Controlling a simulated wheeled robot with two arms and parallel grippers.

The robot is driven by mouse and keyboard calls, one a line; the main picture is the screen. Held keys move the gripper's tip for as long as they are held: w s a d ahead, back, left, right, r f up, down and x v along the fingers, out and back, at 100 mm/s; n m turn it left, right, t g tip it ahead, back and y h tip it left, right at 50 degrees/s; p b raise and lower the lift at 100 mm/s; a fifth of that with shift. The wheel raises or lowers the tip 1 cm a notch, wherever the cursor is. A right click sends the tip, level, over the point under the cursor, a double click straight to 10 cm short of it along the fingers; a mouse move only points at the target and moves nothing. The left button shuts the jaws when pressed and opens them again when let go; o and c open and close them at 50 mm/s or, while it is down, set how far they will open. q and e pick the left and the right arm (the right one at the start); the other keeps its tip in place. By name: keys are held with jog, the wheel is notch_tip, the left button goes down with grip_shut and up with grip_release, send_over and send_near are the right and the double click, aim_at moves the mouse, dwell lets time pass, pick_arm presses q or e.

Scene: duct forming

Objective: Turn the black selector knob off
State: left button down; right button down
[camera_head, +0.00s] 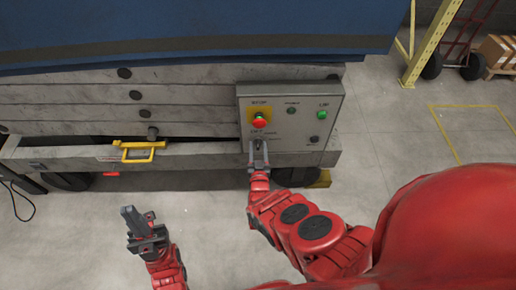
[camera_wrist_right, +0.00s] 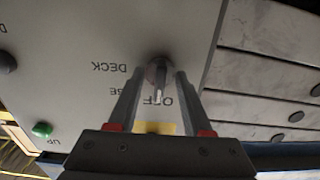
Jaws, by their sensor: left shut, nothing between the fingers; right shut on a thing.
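The black selector knob (camera_wrist_right: 158,72) sits on the grey control panel (camera_head: 300,105), with OFF, DECK and partly hidden lettering around it in the right wrist view. Its pale-marked handle points down that picture, over the OFF lettering. In the head view the knob (camera_head: 258,141) is small, below the red stop button. My right gripper (camera_wrist_right: 159,80) has a finger on each side of the knob and is shut on it; it also shows in the head view (camera_head: 259,156). My left gripper (camera_head: 130,213) is shut and empty, low at the left, away from the panel.
A red stop button (camera_head: 260,122) on a yellow plate is just above the knob. A yellow handle (camera_head: 138,151) sticks out of the machine's front. Open floor lies before the machine.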

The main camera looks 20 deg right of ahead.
dwell(0.5)
jog(key=shift+c, duration=1.6)
grip_release()
jog(key=p+v, duration=0.3)
jog(key=v, duration=1.4)
jog(key=shift+s, duration=0.25)
jog(key=shift+w+r, duration=0.1)
